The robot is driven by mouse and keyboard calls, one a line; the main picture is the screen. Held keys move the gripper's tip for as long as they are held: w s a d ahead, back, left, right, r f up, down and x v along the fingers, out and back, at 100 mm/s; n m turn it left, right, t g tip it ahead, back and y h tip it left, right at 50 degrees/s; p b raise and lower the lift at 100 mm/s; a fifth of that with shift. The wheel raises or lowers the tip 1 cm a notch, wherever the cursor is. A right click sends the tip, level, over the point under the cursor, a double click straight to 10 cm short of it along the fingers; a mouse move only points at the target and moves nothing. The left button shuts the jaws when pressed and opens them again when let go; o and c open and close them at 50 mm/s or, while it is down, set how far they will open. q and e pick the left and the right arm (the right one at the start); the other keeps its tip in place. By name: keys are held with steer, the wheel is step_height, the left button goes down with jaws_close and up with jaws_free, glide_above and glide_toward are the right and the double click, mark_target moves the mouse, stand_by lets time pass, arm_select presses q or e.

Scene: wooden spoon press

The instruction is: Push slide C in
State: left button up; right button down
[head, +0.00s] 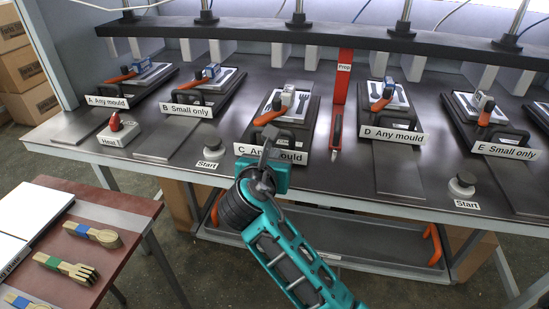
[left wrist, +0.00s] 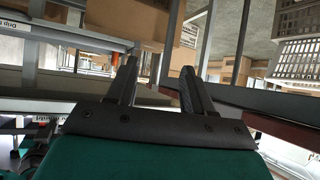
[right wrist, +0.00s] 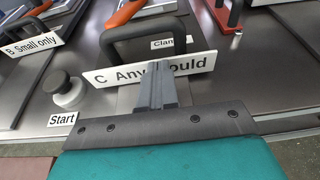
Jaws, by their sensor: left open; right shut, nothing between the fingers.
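Slide C (head: 309,125) is a dark plate on the bench with a grey mould and an orange-handled clamp (head: 270,115) on it. It sits nearer the bench's front edge than slide B or D. Its white label, "C Any mould" (head: 292,156), and black front handle (right wrist: 112,43) show in the right wrist view. My right gripper (head: 268,142) is shut and empty, in front of the label and handle. Its fingertips (right wrist: 157,72) overlap the label; I cannot tell whether they touch it. My left gripper (left wrist: 157,72) is open and empty, away from the slides.
Slide B (head: 203,93) and slide D (head: 384,100) flank slide C. A red "Prop" bar (head: 342,85) stands right of C. A start button (head: 212,144) is left of C. A dark press beam (head: 300,35) spans above. A side table (head: 120,212) holds wooden utensils.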

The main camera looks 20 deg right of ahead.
arm_select(q)
steer(key=shift+r, duration=0.1)
arm_select(e)
steer(key=shift+r, duration=0.1)
steer(key=shift+w+d+r+p, duration=0.1)
steer(key=shift+w+d+p, duration=0.1)
steer(key=shift+w+p, duration=0.15)
steer(key=p, duration=0.4)
glide_toward(289, 118)
steer(key=shift+s+a+f, duration=0.1)
steer(key=shift+f, duration=0.4)
steer(key=shift+s+a+f, duration=0.1)
steer(key=shift+f, duration=0.45)
steer(key=x, duration=0.2)
steer(key=r+p+x, duration=0.1)
steer(key=x, duration=0.4)
steer(key=shift+w+d+r+p, duration=0.2)
steer(key=shift+w+d+p, duration=0.1)
steer(key=shift+w, duration=0.15)
steer(key=shift+w+d, duration=0.1)
arm_select(q)
steer(key=r, duration=0.1)
steer(key=a+r, duration=0.1)
steer(key=s+r, duration=0.1)
steer(key=r, duration=0.1)
steer(key=shift+s+a, duration=0.1)
steer(key=shift+a, duration=0.15)
arm_select(e)
steer(key=shift+r, duration=0.2)
